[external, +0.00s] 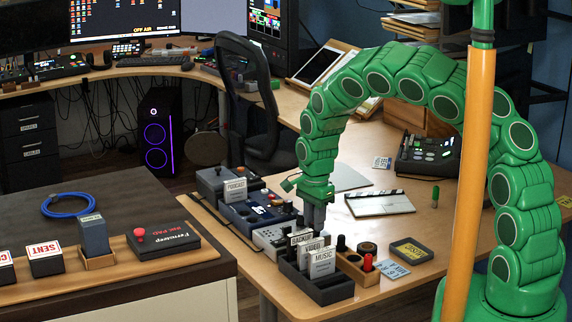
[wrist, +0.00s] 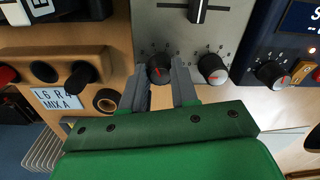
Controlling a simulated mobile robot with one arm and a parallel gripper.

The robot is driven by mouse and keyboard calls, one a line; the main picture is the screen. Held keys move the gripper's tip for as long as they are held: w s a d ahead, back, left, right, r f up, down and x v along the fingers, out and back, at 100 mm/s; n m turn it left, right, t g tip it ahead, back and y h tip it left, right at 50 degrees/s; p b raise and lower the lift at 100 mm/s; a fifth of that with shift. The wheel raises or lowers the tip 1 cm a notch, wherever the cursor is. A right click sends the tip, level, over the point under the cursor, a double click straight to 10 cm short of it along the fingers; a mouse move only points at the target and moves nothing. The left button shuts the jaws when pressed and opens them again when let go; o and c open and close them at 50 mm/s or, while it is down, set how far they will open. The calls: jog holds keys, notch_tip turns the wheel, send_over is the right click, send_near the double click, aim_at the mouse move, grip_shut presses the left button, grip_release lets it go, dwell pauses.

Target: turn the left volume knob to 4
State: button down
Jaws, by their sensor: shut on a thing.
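In the wrist view a pale grey panel (wrist: 205,38) carries two black round knobs with red marks and printed scales. The left knob (wrist: 160,68) sits between the two grey fingers of my gripper (wrist: 160,82), which is shut on it. I cannot read which number its mark points to. The right knob (wrist: 214,68) stands free, just right of the right finger. In the external view my gripper (external: 315,217) points down at the pale panel box (external: 273,236) on the wooden desk; the knobs are hidden there.
A black box with labelled cards (external: 325,288) stands close in front of my gripper. A wooden holder with knobs (external: 357,270) is to its right, and a dark blue device (external: 250,212) behind left. A clapperboard (external: 380,203) lies on the desk at right.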

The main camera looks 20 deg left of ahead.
dwell(0.4)
jog(key=c, duration=0.9)
grip_release()
jog(key=shift+o, duration=0.2)
jog(key=shift+r, duration=0.15)
jog(key=shift+d+r, duration=0.1)
jog(key=shift+r, duration=3.65)
